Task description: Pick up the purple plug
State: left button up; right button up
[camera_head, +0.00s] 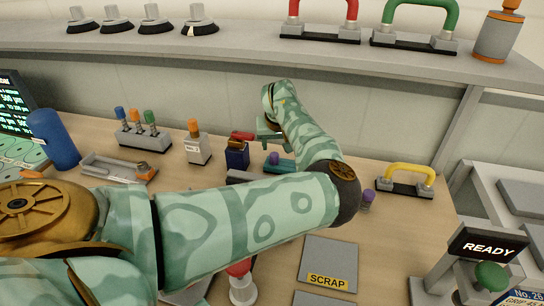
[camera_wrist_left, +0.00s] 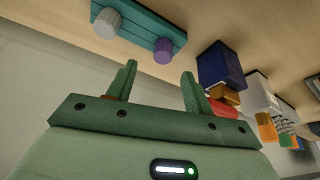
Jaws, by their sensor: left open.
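A purple plug (camera_wrist_left: 163,50) stands on a teal bar (camera_wrist_left: 138,28) in the left wrist view, beside a grey round plug (camera_wrist_left: 106,22). In the head view the purple plug (camera_head: 273,157) shows small on the teal bar (camera_head: 286,166), partly hidden by my left arm. My left gripper (camera_head: 268,132) is over the back of the table near it. In the left wrist view the left gripper (camera_wrist_left: 159,72) is open and empty, with the purple plug beyond the fingertips, apart from them. My right gripper is not in view.
A dark blue block (camera_head: 237,155) with a red piece on top stands left of the gripper. Another purple-topped item (camera_head: 368,197) stands right of my elbow, near a yellow handle (camera_head: 408,174). A shelf (camera_head: 250,45) runs above the table's back.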

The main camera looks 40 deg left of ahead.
aim_at(275, 155)
pick_arm(q)
jog(key=shift+a+f+b, duration=0.15)
jog(key=shift+f+b, duration=0.05)
jog(key=shift+f, duration=0.3)
jog(key=shift+a+f+b, duration=0.15)
jog(key=shift+f, duration=0.35)
jog(key=b+x, duration=0.1)
jog(key=x, duration=0.3)
jog(key=shift+f+b, duration=0.1)
jog(key=shift+b, duration=0.3)
jog(key=shift+w+a+f, duration=0.15)
jog(key=shift+f, duration=0.1)
jog(key=shift+r, duration=0.15)
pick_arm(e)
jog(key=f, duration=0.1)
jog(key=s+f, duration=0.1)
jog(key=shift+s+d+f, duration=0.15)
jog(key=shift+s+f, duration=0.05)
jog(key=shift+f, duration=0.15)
pick_arm(q)
jog(key=c, duration=1.1)
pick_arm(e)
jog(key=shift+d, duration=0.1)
